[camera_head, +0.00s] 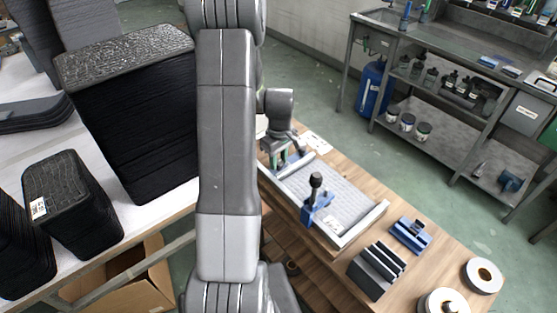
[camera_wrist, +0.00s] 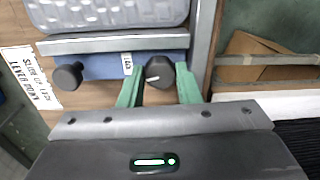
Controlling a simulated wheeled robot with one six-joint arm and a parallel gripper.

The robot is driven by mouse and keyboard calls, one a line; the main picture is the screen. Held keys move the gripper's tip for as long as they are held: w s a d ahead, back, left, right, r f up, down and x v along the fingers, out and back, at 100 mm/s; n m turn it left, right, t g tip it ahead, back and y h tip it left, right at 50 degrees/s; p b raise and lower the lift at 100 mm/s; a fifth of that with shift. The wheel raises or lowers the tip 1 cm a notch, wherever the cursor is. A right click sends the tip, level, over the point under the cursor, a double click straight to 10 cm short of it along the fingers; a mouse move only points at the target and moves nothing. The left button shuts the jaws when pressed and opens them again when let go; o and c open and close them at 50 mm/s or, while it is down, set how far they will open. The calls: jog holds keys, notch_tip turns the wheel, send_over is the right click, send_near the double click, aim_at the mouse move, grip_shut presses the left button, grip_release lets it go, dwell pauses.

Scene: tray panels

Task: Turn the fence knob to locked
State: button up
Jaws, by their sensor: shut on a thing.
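The fence is a blue bar (camera_wrist: 105,66) along the near end of the grey tray in the wrist view. A dark faceted knob (camera_wrist: 159,73) stands on its right part, between the two green fingers of my gripper (camera_wrist: 160,76). My gripper is shut on this knob. A small white label (camera_wrist: 127,64) with unclear print is just left of it. A second, rounder dark knob (camera_wrist: 67,77) is on the left. In the head view my gripper (camera_head: 281,157) is at the tray's far left end, and the held knob is hidden there.
A grey panel lies in the tray (camera_head: 365,222). A blue clamp with a black handle (camera_head: 317,197) stands at its near side. A blue block (camera_head: 410,234), a dark slotted block (camera_head: 376,270) and tape rolls (camera_head: 484,275) are on the bench. Dark panel stacks (camera_head: 130,110) stand left.

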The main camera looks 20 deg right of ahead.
aim_at(280, 161)
jog(key=shift+m+b, duration=0.55)
jog(key=shift+m, duration=0.85)
jog(key=o, duration=1)
jog(key=shift+c, duration=0.2)
notch_tip(280, 161, up, 14)
jog(key=shift+d+b, duration=0.25)
jog(key=shift+b, duration=0.05)
jog(key=shift+f, duration=0.2)
